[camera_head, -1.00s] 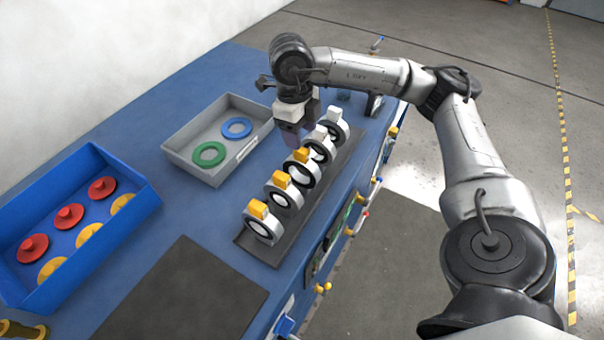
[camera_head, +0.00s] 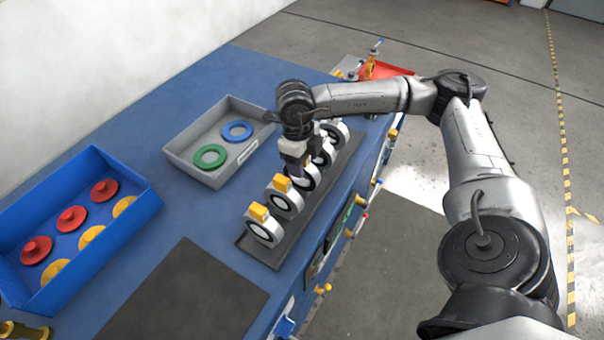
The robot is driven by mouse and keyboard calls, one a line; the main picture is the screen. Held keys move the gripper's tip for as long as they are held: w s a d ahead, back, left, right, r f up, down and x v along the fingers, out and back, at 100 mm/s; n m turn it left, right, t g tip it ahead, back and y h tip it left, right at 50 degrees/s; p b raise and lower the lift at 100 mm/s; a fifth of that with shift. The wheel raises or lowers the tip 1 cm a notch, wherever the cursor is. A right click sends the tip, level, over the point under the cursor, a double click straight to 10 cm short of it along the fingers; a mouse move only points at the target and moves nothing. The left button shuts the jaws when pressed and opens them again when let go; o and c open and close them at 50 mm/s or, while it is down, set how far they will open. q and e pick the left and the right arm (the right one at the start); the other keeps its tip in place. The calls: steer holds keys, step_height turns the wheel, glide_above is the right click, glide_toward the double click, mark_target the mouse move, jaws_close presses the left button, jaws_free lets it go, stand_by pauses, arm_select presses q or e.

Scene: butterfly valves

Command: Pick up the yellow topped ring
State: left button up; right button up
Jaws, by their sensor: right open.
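Several upright white valve rings with dark liners stand in a row on a dark mat. The front ring (camera_head: 264,228) and the one behind it (camera_head: 285,198) have yellow tops. A third ring (camera_head: 305,178) is directly under my right gripper (camera_head: 296,166), which hides its top. Farther rings (camera_head: 338,132) stand behind the gripper and are partly covered. The gripper points down with its fingers at the top of the third ring; I cannot tell whether they touch it. My right gripper is open. My left gripper is not in view.
A grey tray (camera_head: 181,160) with a green ring (camera_head: 210,156) and a blue ring (camera_head: 237,130) lies left of the row. A blue bin (camera_head: 146,212) with red and yellow parts is at the left. A dark mat (camera_head: 185,300) lies at the front. Knobs line the table's right edge.

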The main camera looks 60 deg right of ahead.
jaws_close()
stand_by(0.4)
steer(key=shift+r, duration=0.15)
